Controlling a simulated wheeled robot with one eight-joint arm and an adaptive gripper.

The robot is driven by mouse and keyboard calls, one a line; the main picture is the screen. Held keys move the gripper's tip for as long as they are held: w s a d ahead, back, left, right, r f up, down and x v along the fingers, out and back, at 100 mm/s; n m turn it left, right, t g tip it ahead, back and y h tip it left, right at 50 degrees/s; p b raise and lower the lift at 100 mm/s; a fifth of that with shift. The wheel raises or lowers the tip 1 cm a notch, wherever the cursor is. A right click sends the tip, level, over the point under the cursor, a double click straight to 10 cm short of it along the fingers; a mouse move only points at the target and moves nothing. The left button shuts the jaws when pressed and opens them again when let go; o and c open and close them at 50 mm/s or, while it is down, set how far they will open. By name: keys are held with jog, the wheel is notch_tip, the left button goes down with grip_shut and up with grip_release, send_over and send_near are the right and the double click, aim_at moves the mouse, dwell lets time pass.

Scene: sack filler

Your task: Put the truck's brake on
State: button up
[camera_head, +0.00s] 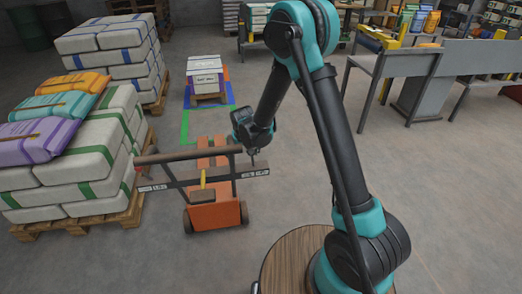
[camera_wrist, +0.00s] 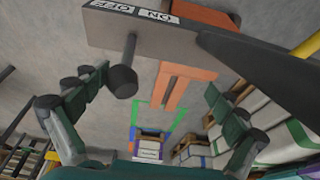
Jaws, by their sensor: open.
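The orange pallet truck (camera_head: 215,214) stands on the floor with its forks toward the back. A brown handle bar and a grey crossbar (camera_head: 225,176) lie across it. OFF and ON labels sit near both crossbar ends. In the wrist view the grey crossbar (camera_wrist: 185,38) carries a black-knobbed lever (camera_wrist: 122,80) by one label pair. The lever stands out from the bar near the gap between the labels; its exact setting is unclear. My gripper (camera_head: 254,152) is at the crossbar's right end. In the wrist view my gripper (camera_wrist: 158,86) is open, the knob between its fingers, closer to the left one.
Stacked sacks on a pallet (camera_head: 75,222) stand close on the left, with more behind. A white stack (camera_head: 205,75) stands on blue floor markings beyond the truck. Grey benches (camera_head: 420,65) are at the right. The floor right of the truck is clear up to my arm.

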jog(key=shift+d, duration=0.15)
jog(key=shift+w+d, duration=0.3)
jog(key=shift+d, duration=0.55)
jog(key=shift+w+d, duration=0.25)
jog(key=shift+d, duration=0.6)
jog(key=v, duration=0.8)
jog(key=shift+d, duration=0.1)
jog(key=s+d+r+m, duration=0.1)
jog(key=s+d+r, duration=0.3)
jog(key=d, duration=0.5)
jog(key=s+d+r+m, duration=0.1)
jog(key=s+d+r, duration=0.2)
jog(key=s+d, duration=0.5)
jog(key=s+d+f+m+t+h, duration=0.1)
jog(key=s+d+f, duration=0.1)
jog(key=s+d, duration=1)
jog(key=shift+d, duration=0.15)
